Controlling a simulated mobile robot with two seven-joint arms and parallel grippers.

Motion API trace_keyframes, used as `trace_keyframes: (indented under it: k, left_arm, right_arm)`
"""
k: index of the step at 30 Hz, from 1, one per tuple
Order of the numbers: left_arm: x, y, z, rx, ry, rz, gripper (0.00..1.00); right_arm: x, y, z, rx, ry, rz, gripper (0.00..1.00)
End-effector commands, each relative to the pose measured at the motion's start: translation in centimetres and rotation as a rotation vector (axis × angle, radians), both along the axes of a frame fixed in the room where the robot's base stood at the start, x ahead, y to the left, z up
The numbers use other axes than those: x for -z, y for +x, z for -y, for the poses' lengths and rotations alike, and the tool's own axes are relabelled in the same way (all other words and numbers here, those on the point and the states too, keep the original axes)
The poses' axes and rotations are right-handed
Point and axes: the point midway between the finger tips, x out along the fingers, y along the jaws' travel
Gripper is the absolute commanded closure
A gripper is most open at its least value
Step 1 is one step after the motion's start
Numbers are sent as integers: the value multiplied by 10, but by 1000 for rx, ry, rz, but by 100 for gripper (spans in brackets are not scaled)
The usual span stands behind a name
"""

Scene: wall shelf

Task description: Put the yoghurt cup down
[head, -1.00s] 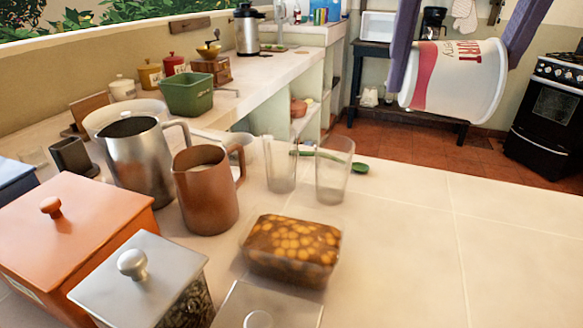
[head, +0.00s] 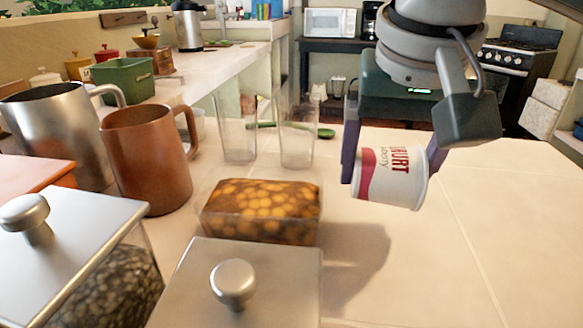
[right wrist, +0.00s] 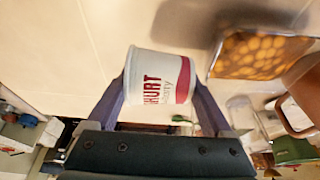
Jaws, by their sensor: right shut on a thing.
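The yoghurt cup (head: 393,176) is white with a pink band and red lettering. My right gripper (head: 392,165) is shut on it, with a purple finger on its left side and the other finger mostly hidden by the dark grey arm part. The cup is tilted and held above the pale tiled counter (head: 450,270). In the right wrist view the cup (right wrist: 158,85) sits between the two purple fingers of the gripper (right wrist: 160,92). My left gripper is not in view.
Left of the cup stand a clear box of beans (head: 260,208), two clear glasses (head: 297,135), a brown mug (head: 150,155) and a steel pitcher (head: 60,130). Lidded jars (head: 233,285) fill the front left. The counter at the right and front right is clear.

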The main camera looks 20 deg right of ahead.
Motion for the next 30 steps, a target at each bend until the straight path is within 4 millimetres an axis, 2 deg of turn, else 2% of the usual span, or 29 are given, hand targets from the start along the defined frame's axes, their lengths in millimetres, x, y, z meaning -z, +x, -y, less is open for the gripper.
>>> trace_keyframes:
  k: [9,21,22,25,30]
  left_arm:
    - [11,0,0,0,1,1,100]
    - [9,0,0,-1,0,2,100]
    - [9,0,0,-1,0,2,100]
    - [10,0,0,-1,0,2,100]
    - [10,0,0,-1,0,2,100]
  right_arm:
    - [43,0,0,0,0,0,77]
    - [47,0,0,0,0,0,77]
    - [47,0,0,0,-1,1,13]
    - [47,0,0,0,0,1,1]
    - [47,0,0,0,0,1,0]
